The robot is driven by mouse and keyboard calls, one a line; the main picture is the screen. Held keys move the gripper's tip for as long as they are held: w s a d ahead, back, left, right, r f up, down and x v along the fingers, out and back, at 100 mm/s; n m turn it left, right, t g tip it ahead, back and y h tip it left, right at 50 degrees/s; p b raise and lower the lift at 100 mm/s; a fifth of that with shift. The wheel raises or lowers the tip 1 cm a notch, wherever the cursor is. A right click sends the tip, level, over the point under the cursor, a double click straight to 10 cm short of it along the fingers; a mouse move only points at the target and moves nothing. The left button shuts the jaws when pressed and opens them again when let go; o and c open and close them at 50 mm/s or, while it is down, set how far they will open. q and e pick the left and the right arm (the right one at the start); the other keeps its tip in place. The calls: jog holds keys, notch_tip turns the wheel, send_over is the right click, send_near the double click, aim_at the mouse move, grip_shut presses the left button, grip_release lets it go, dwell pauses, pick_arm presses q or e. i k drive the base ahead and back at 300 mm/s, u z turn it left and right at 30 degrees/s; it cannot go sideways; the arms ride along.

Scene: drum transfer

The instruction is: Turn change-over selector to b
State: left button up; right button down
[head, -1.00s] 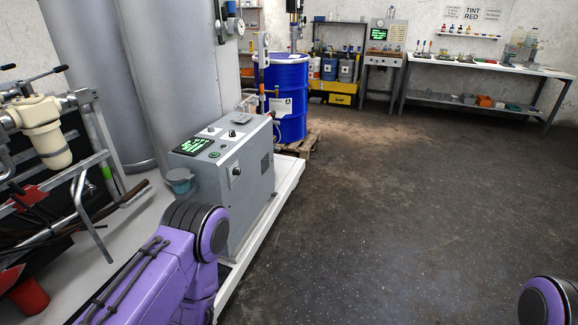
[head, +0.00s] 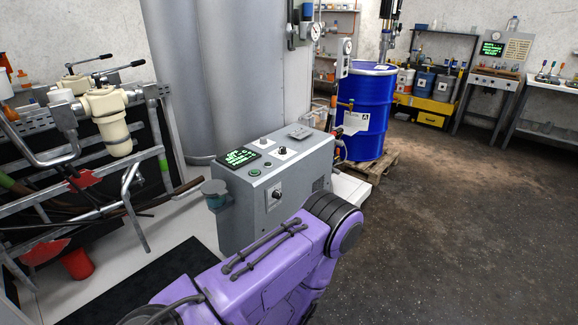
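A grey control cabinet (head: 262,195) stands in the middle of the head view. Its sloped top carries a small lit green-text screen (head: 240,158), a dark knob on a white plate (head: 281,152) and green buttons (head: 254,172). Another dark knob on a pale plate (head: 277,194) is on the front face. I cannot read the labels, so I cannot tell which knob is the change-over selector or its position. My purple left arm reaches in from below, in front of the cabinet's lower right part. Neither gripper is in view.
Cream filter housings (head: 107,112) with levers hang on a grey pipe frame at the left. A red cup (head: 77,264) is on the floor below. A blue drum (head: 368,115) stands on a wooden pallet (head: 372,168) behind the cabinet. Open floor lies to the right.

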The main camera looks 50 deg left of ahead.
aim_at(276, 194)
jog(key=u, duration=0.4)
jog(key=i, duration=0.85)
jog(key=u, duration=0.9)
jog(key=i, duration=0.3)
jog(key=u, duration=0.25)
